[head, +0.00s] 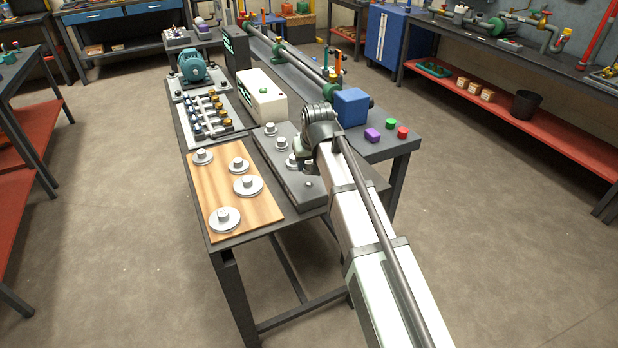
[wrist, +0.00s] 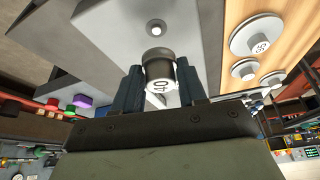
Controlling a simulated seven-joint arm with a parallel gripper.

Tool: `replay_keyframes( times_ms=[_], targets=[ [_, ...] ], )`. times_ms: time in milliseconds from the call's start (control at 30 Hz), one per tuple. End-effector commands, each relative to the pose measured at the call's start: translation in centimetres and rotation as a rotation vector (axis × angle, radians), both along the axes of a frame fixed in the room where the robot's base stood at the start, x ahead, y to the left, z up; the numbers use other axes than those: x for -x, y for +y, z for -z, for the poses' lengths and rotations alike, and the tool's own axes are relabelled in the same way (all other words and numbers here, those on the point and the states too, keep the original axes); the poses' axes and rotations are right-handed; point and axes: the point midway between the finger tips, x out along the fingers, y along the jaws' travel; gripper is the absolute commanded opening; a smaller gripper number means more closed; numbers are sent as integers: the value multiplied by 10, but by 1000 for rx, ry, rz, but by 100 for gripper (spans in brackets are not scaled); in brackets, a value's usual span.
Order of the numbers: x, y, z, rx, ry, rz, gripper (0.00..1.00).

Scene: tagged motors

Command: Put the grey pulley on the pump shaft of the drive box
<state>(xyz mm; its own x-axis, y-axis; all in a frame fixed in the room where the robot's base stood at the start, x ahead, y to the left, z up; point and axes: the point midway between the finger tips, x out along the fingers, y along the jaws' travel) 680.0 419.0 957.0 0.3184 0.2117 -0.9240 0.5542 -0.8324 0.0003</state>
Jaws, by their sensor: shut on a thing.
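My gripper (wrist: 158,85) is shut on a dark grey, round piece, taken to be the grey pulley (wrist: 158,54). A white tag on it seems to read 40. In the wrist view it is in front of a grey plate (wrist: 205,25) with a small pale round peg (wrist: 156,27); I cannot tell whether they touch. I cannot tell which part is the pump shaft.
A wooden board (head: 205,190) with several pale pulleys lies left of the plate. Behind stand a cream box (head: 265,97) with a green button, a plate of small fittings (head: 210,112) and a teal motor (head: 193,66). A blue box (head: 351,106) stands right of my arm.

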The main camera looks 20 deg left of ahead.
Motion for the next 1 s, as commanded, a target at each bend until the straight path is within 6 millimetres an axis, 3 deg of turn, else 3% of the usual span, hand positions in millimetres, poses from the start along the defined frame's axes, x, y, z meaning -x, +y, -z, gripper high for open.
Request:
replay_keyframes(
  times_ms=[533, 967, 1000],
  targets=[
    [0, 0, 51, 0, 0, -1, 10],
    [0, 0, 57, -1, -1, -1, 10],
    [0, 0, 57, 0, -1, -1, 43]
  ],
)
